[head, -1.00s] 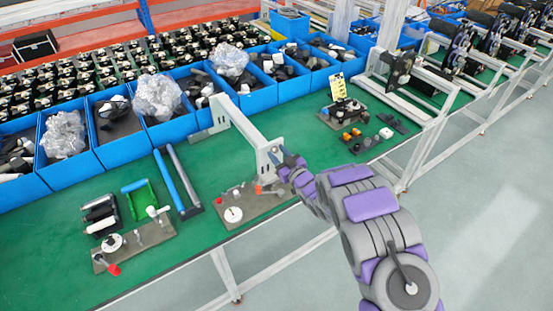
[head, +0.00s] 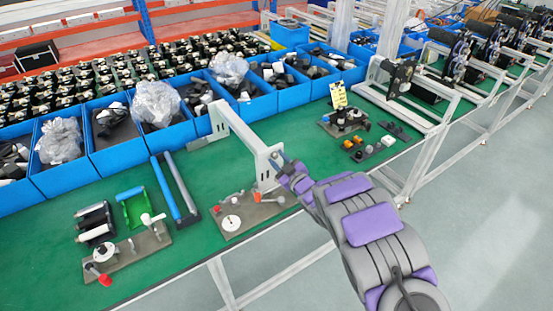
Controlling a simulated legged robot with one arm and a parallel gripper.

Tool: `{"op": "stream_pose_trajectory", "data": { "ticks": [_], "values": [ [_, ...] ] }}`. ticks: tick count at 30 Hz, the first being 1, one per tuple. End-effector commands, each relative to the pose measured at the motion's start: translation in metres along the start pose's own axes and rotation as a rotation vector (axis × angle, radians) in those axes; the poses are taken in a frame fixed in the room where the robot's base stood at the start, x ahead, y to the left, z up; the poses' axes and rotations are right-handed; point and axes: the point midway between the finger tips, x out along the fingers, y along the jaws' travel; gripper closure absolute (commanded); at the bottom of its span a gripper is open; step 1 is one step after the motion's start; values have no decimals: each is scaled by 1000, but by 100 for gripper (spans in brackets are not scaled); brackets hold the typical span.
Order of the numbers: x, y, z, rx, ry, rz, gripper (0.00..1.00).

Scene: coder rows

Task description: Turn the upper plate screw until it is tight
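A white bracket frame (head: 238,136) stands on the green bench, with an upright end plate (head: 265,166) at its near right end. My gripper (head: 280,161) is at the right side of this plate, near its upper part. The upper plate screw is too small or hidden to make out. I cannot see whether the gripper touches it. The fingers are small and partly hidden by my purple and grey arm, so their opening does not show. A fixture base (head: 246,218) with a white disc, a red knob and an orange part lies below the plate.
Blue bins (head: 127,152) with parts and plastic bags line the back. A yellow-tagged fixture (head: 345,119) stands right. Green bench (head: 195,246) is bare near the front edge.

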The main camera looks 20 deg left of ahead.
Motion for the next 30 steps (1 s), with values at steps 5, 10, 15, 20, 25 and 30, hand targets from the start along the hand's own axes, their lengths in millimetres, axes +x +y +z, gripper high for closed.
{"op": "stream_pose_trajectory", "data": {
  "ticks": [5,10,15,20,25,30],
  "values": [
    [0,0,0,0,0,0,83],
    [0,0,0,0,0,0,99],
    [0,0,0,0,0,-1,100],
    [0,0,-1,25,0,-1,77],
    [0,0,0,22,0,-1,60],
    [0,0,0,22,0,0,60]
  ]
}}
